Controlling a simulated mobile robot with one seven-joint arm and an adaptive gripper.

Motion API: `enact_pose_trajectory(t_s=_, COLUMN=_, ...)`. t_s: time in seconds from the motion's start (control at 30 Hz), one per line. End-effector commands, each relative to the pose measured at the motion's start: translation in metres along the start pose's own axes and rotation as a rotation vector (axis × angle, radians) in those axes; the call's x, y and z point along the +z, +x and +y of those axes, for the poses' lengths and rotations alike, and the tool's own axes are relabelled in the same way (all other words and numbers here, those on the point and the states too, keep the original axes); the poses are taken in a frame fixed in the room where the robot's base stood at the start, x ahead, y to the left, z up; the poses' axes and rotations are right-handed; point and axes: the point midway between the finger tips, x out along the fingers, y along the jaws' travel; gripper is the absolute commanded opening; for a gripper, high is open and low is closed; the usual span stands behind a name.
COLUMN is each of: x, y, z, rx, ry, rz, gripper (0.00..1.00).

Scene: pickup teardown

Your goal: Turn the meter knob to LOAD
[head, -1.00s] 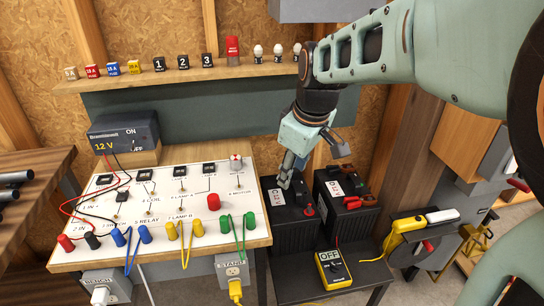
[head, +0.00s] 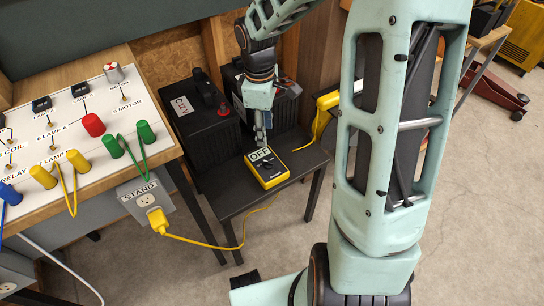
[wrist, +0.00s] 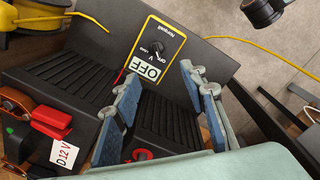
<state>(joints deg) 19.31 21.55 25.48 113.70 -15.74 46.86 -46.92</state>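The yellow-and-black meter (head: 271,177) lies on the low black stand. Its raised label reads OFF, and it also shows in the wrist view (wrist: 166,42), with small dial markings around the knob. Which way the knob points is too small to tell. My gripper (head: 261,141) points down just above the meter's far edge in the head view. In the wrist view its two blue-padded fingers (wrist: 163,84) are apart with nothing between them, and the meter is beyond their tips. Whether a fingertip touches the meter cannot be told.
A black battery (head: 199,140) stands left of the gripper, and another battery (wrist: 40,115) shows in the wrist view. A yellow clamp tool (head: 327,101) with a cable is to the right. The workbench (head: 75,170) and a STAND outlet box (head: 150,199) are at left.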

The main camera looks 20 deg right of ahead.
Motion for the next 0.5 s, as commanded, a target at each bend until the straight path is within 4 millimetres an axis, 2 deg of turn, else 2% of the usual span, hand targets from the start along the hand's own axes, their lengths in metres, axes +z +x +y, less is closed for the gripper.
enact_pose_trajectory(t_s=0.03, x=0.005, y=0.019, z=0.001, rx=-0.013, ry=0.001, rz=0.005, gripper=0.39)
enact_pose_trajectory(t_s=0.1, x=0.008, y=0.029, z=0.001, rx=-0.023, ry=-0.004, rz=0.013, gripper=0.39)
enact_pose_trajectory(t_s=0.37, x=0.011, y=0.045, z=0.001, rx=-0.036, ry=-0.014, rz=0.026, gripper=0.39)
enact_pose_trajectory(t_s=0.5, x=0.01, y=0.065, z=0.0, rx=-0.038, ry=-0.014, rz=0.026, gripper=0.39)
